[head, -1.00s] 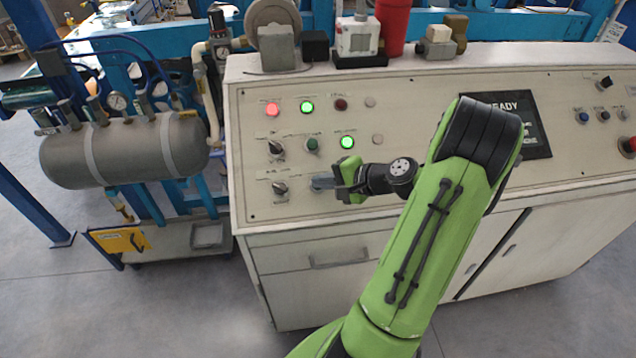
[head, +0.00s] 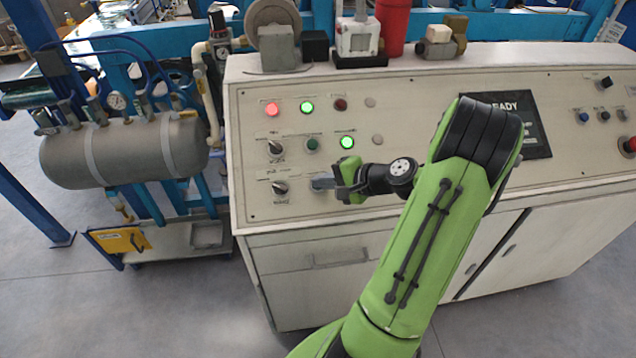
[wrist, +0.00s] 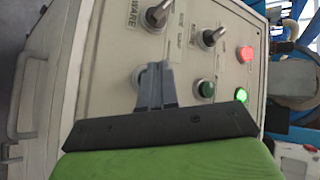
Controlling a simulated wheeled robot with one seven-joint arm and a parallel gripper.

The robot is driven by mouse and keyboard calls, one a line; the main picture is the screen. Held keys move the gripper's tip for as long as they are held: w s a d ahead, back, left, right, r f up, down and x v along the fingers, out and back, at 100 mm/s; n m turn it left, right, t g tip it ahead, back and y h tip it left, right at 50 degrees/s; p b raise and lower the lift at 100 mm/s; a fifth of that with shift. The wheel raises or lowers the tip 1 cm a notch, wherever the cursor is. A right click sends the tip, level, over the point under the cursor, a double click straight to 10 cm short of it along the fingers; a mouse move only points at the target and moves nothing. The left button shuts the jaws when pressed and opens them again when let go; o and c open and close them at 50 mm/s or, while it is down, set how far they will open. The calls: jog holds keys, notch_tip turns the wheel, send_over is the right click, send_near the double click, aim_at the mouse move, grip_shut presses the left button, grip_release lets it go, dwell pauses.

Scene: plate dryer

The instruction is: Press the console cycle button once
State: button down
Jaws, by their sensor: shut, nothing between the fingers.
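The console panel (head: 430,95) is a pale sloped face with lamps, knobs and buttons. My gripper (head: 318,182) is shut and empty, its fingertips at the panel's lower left, just right of the lower black selector knob (head: 280,188). In the wrist view the shut fingers (wrist: 156,68) cover most of a round control with a pale rim (wrist: 138,76). Its colour is hidden, and I cannot tell whether the fingertips touch it. A dark green button (head: 312,144) sits above the gripper; it also shows in the wrist view (wrist: 206,88).
An upper selector knob (head: 275,147) and lit red (head: 272,109) and green (head: 347,142) lamps are close by. A dark display (head: 510,120) reads "READY", partly behind my arm. A red emergency button (head: 628,146) is at far right. A grey tank (head: 125,150) stands left.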

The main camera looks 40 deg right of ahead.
dwell(0.3)
jog(key=shift+w+d+f, duration=0.15)
jog(key=shift+w+f, duration=0.05)
jog(key=shift+f, duration=0.2)
jog(key=shift+w+d+f+b, duration=0.1)
jog(key=shift+w+f+b, duration=0.05)
jog(key=shift+f+b, duration=0.2)
dwell(0.6)
jog(key=shift+s+a+r+p, duration=0.25)
jog(key=shift+s+r+p, duration=0.1)
jog(key=shift+r+p, duration=0.35)
jog(key=shift+r, duration=0.15)
